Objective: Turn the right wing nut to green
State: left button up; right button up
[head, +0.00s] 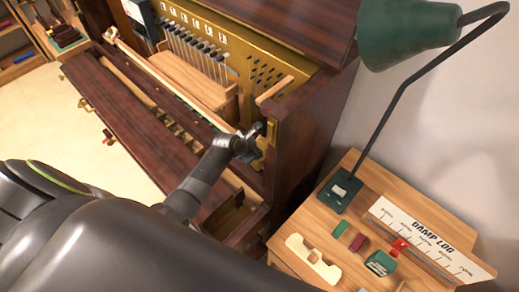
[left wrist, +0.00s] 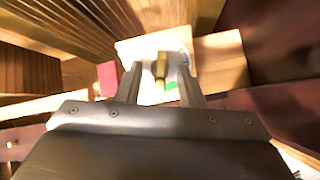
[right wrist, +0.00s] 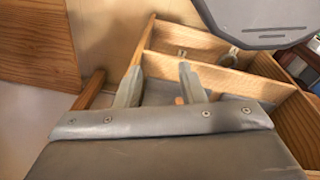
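The brass wing nut (left wrist: 160,68) stands on a white plate (left wrist: 128,48) in the left wrist view. The plate has a green patch (left wrist: 171,86) just right of the nut, and a red-pink patch (left wrist: 107,78) lies at its left. My left gripper (left wrist: 160,76) is open, with one finger on each side of the nut and gaps between. In the head view my left gripper (head: 257,132) is at the right end of the piano's opened front, where the nut itself is hidden. My right gripper (right wrist: 160,80) is open and empty in front of wooden compartments.
The piano's dark wooden case (head: 305,125) rises right of my left gripper. A side table (head: 325,213) at the lower right holds a green lamp (head: 405,32), a damp log board (head: 425,240) and small blocks. Wooden walls (right wrist: 225,75) surround compartments near my right gripper.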

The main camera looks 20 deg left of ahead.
pick_arm(q)
jog(key=shift+w+f, duration=0.15)
jog(key=shift+s+a+r+p, duration=0.1)
jog(key=shift+s+r+p, duration=0.35)
jog(key=shift+p, duration=0.45)
jog(key=shift+c, duration=0.2)
jog(key=c, duration=0.7)
jog(key=shift+r+n+p, duration=0.2)
jog(key=shift+n+p, duration=0.1)
jog(key=shift+p, duration=0.15)
jog(key=shift+w+f, duration=0.1)
jog(key=shift+f, duration=0.05)
